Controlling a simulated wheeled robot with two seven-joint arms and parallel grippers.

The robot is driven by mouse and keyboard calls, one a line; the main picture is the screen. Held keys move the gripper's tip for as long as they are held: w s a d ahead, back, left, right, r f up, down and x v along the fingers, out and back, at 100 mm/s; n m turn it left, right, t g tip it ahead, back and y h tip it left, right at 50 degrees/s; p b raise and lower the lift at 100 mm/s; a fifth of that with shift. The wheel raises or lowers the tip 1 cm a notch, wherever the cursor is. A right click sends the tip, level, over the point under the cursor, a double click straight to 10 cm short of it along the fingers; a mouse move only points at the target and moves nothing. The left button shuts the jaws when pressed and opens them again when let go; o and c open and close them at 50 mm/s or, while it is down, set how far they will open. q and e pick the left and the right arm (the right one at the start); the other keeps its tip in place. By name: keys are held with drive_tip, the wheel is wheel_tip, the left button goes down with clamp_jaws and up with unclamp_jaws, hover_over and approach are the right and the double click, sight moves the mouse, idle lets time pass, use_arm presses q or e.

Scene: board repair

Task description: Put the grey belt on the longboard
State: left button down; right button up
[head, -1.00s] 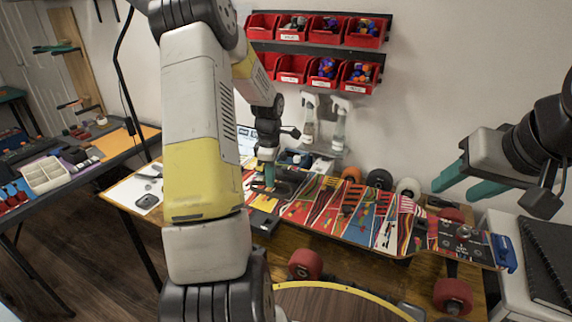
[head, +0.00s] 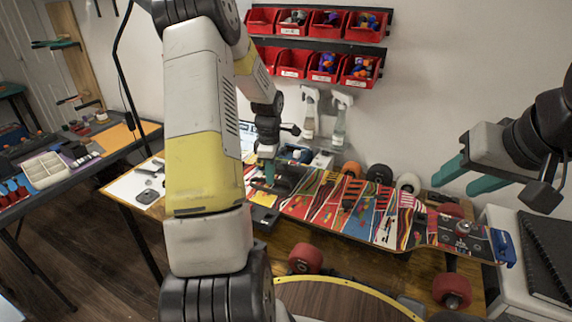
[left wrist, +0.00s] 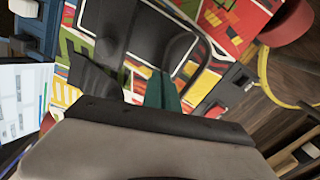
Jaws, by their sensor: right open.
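The longboard (head: 338,203) lies wheels-out on the table, its patterned face up, with red wheels (head: 305,258) along its near side. My left gripper (head: 268,178) is low over its left end. In the left wrist view its teal fingertips (left wrist: 161,90) are close together over a dark flat plate (left wrist: 135,30) on the board. A dark grey loop, seemingly the grey belt (left wrist: 193,36), runs from the fingertips; its far part is hard to separate from the plate. My right gripper (head: 470,175) is open and empty, in the air above the board's right end.
Red bins (head: 360,68) hang on the wall behind. Spray bottles (head: 338,122) and loose wheels (head: 379,174) stand behind the board. A round wooden top with a yellow rim (head: 340,284) is in front. A black notebook (head: 545,258) lies at right.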

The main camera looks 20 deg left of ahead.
use_arm(q)
drive_tip(key=shift+f, duration=0.35)
idle(0.3)
drive_tip(key=c, duration=1.6)
unclamp_jaws()
drive_tip(key=shift+c, duration=1)
drive_tip(key=shift+r, duration=0.1)
drive_tip(key=shift+r, duration=3.7)
